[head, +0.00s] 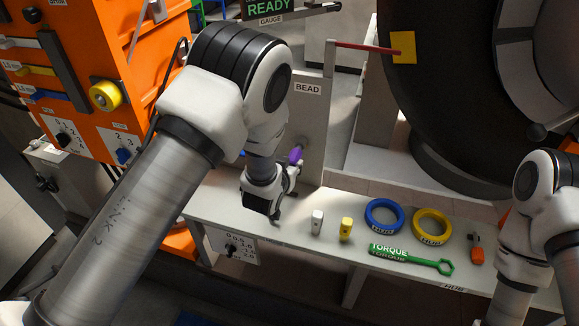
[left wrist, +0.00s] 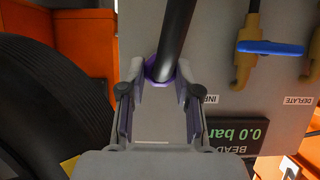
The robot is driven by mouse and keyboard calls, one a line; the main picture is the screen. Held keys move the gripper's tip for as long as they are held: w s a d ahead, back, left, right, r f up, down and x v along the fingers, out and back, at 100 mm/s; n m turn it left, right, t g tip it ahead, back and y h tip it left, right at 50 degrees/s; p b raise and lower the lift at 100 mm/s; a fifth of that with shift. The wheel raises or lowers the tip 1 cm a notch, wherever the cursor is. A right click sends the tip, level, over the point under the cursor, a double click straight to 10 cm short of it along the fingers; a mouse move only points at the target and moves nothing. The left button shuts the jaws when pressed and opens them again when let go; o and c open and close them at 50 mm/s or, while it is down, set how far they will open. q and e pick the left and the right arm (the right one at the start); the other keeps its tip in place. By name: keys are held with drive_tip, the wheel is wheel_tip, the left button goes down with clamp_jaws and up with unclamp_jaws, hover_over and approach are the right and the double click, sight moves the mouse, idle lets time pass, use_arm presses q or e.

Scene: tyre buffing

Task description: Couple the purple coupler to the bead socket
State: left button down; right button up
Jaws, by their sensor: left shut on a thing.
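The purple coupler (head: 296,155) is held at the tips of my left gripper (head: 289,172), next to the grey post (head: 310,125) with the BEAD label (head: 307,88). In the left wrist view the two fingers of my left gripper (left wrist: 160,82) are shut on the purple coupler (left wrist: 159,66), one on each side. A black hose or rod (left wrist: 177,30) runs from the coupler to the top of that view. I cannot make out the bead socket or tell whether the coupler touches it. My right arm is at the right of the head view; its gripper is not visible.
The bench (head: 300,242) holds a white and a yellow block, blue (head: 371,223) and yellow (head: 419,240) rings, and a green torque wrench (head: 410,258). A large tyre (head: 440,120) stands behind. The wrist view shows a blue-handled valve (left wrist: 270,47) and BEAD display (left wrist: 238,134).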

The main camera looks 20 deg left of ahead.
sight(291, 161)
use_arm(q)
drive_tip(key=shift+w+b, duration=0.3)
drive_tip(key=shift+w, duration=0.7)
drive_tip(key=c, duration=0.7)
unclamp_jaws()
drive_tip(key=p+v, duration=0.2)
drive_tip(key=v, duration=0.2)
drive_tip(key=shift+s+r, duration=0.15)
drive_tip(key=shift+r, duration=0.1)
drive_tip(key=shift+s, duration=0.35)
drive_tip(key=shift+w, duration=0.1)
